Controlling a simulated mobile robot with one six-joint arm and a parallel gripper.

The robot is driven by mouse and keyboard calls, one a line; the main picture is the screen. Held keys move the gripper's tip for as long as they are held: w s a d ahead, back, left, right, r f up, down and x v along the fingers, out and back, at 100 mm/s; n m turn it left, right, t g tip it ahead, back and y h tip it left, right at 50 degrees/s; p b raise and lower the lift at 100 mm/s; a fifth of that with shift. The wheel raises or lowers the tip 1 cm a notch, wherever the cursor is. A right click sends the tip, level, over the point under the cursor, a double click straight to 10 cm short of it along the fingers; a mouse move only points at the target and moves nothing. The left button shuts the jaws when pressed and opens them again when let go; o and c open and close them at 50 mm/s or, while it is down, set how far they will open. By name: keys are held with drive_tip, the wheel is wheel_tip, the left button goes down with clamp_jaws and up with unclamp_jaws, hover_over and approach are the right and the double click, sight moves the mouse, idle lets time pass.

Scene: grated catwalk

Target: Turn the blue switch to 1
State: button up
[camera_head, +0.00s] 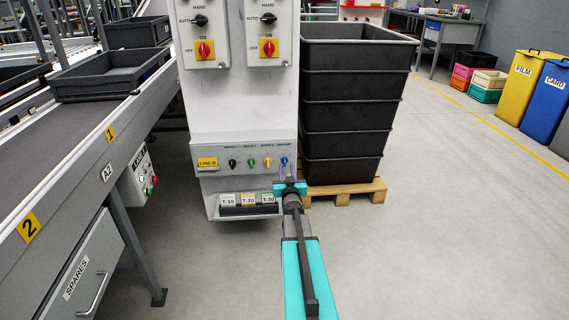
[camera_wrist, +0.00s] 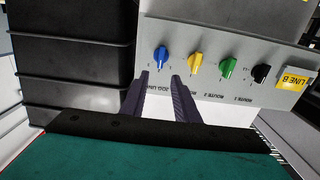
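The blue switch (camera_head: 284,160) is the rightmost of a row of small rotary switches on the sloped panel of the white cabinet. In the wrist view the picture is upside down, and the blue switch (camera_wrist: 161,57) is the leftmost, its knob roughly vertical. Its position marks are too small to read. My gripper (camera_head: 288,168) is just in front of the switch, its two purple fingers apart. In the wrist view my gripper (camera_wrist: 160,80) is open and empty, its tips just short of the blue knob, which lines up with the gap between them.
Yellow (camera_wrist: 196,64), green (camera_wrist: 228,67) and black (camera_wrist: 261,73) switches stand in the same row. A stack of black crates (camera_head: 350,110) on a pallet (camera_head: 345,190) rises close on the right. A conveyor (camera_head: 90,130) runs at left.

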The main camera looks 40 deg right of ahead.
sight(285, 159)
drive_tip(key=shift+b+x, duration=0.8)
drive_tip(key=shift+x, duration=3.05)
clamp_jaws()
